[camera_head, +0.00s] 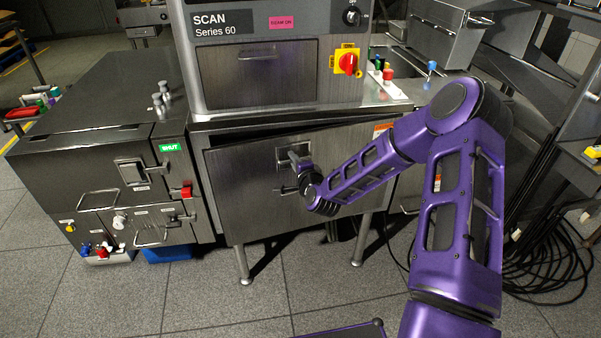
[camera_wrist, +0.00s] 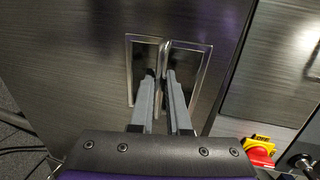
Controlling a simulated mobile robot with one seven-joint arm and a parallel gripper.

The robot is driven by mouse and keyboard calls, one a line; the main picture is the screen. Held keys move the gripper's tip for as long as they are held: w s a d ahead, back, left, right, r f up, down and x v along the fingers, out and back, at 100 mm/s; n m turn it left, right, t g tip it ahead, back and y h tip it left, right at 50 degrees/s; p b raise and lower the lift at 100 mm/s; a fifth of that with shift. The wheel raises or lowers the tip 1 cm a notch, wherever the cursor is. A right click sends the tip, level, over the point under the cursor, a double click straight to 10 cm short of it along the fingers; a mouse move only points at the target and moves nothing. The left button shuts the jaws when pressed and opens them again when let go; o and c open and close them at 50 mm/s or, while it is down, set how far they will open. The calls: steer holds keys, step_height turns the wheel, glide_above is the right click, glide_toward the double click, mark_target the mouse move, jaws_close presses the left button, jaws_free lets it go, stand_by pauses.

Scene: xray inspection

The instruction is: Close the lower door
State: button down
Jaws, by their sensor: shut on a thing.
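The lower door (camera_head: 245,175) is a brushed grey metal panel under the SCAN Series 60 unit. It stands slightly ajar, with a dark gap along its top edge. Its handle (camera_wrist: 164,62) is a metal bar in a framed recess. My gripper (camera_head: 297,158) is at this handle. In the wrist view my gripper (camera_wrist: 160,77) has its two grey fingers on either side of the bar, shut on it. The fingertips hide part of the bar and recess.
Above is a closed upper panel (camera_head: 260,75), with a red and yellow rotary switch (camera_head: 347,63) beside it. A metal cabinet (camera_head: 105,165) stands close on the left. Loose black cables (camera_head: 540,250) lie on the floor at right. The tiled floor in front of the door is clear.

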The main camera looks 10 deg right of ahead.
steer(key=w+m+h, duration=0.1)
steer(key=w, duration=0.1)
steer(key=w+h+b, duration=0.1)
steer(key=w, duration=0.2)
steer(key=shift+w+a+m, duration=0.1)
steer(key=shift+a+m, duration=0.1)
steer(key=shift+m, duration=0.2)
steer(key=c, duration=0.9)
jaws_free()
steer(key=v, duration=1.7)
steer(key=shift+s+a+f+p, duration=0.1)
steer(key=shift+s+p, duration=0.2)
steer(key=shift+p, duration=0.05)
